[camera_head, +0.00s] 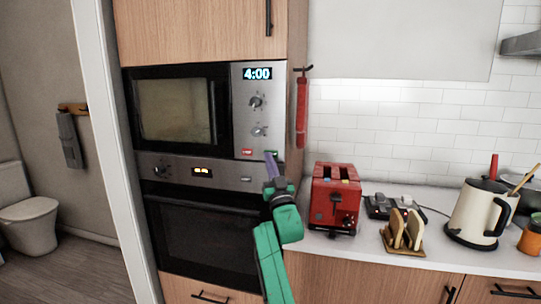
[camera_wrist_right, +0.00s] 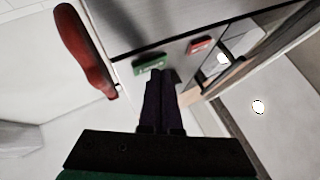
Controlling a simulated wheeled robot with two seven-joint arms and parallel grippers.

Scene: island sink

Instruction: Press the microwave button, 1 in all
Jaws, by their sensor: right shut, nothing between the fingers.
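The microwave (camera_head: 180,108) is built into the wood cabinet, above the oven. Its grey control panel (camera_head: 243,105) has a clock showing 4:00, two knobs, a red button (camera_head: 247,152) and a green button (camera_head: 272,154) at the bottom. My right gripper (camera_head: 270,157) is shut and empty, its tips at the green button in the head view. In the right wrist view its dark fingers (camera_wrist_right: 160,76) point at the lower edge of the green button (camera_wrist_right: 149,65), with the red button (camera_wrist_right: 200,45) to the right. I cannot tell whether the tips touch. My left gripper is out of view.
A red toaster (camera_head: 335,197), a toast rack (camera_head: 403,232) and a kettle (camera_head: 478,212) stand on the counter. The oven (camera_head: 205,232) is below the microwave.

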